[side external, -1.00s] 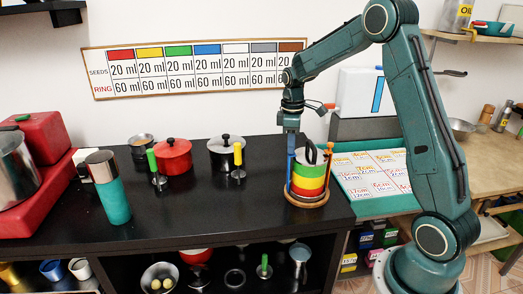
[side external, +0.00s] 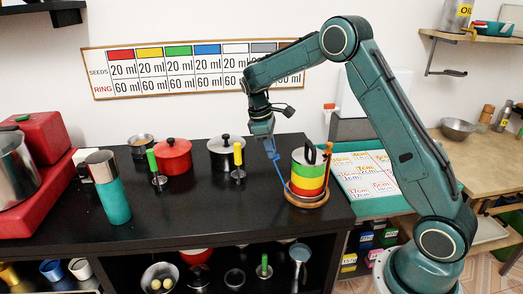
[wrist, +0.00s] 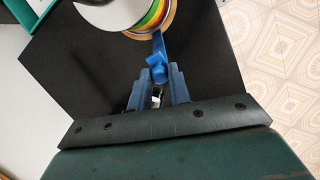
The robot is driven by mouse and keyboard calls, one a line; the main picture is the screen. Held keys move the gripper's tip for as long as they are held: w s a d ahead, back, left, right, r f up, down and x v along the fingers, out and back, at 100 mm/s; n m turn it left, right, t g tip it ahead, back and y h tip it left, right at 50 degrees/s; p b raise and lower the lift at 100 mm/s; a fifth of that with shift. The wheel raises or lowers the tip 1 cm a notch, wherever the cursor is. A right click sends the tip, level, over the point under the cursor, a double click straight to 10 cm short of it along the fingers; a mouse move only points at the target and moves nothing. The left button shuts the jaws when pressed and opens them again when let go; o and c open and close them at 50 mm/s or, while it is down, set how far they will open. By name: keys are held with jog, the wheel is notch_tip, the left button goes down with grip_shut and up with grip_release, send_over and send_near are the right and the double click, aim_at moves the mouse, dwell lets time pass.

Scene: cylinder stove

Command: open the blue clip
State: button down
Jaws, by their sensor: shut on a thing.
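The blue clip (side external: 275,160) is a long lever on the left side of a round wooden base (side external: 306,203). It leans outward to the left, away from the stack of coloured rings (side external: 307,172) on that base. My gripper (side external: 265,133) is shut on the upper end of the clip. In the wrist view, the blue clip (wrist: 158,62) runs from the base to between my blue fingers (wrist: 158,90). An orange clip (side external: 328,158) stands upright on the right side of the stack.
A yellow-handled tool (side external: 238,160), a silver pot (side external: 227,152) and a red pot (side external: 173,156) stand to the left on the black counter (side external: 180,215). The counter's right edge is close to the wooden base. A printed sheet (side external: 370,180) lies to the right.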

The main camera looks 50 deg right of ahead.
jog(key=shift+w+a+f, duration=0.55)
jog(key=shift+w+a, duration=0.15)
jog(key=shift+a, duration=0.1)
jog(key=shift+w+a+f, duration=0.5)
jog(key=shift+w+a, duration=0.2)
jog(key=shift+a, duration=0.05)
jog(key=c, duration=1.3)
grip_release()
jog(key=shift+d+r, duration=0.1)
jog(key=shift+r, duration=0.05)
jog(key=v, duration=0.7)
jog(key=shift+r, duration=0.1)
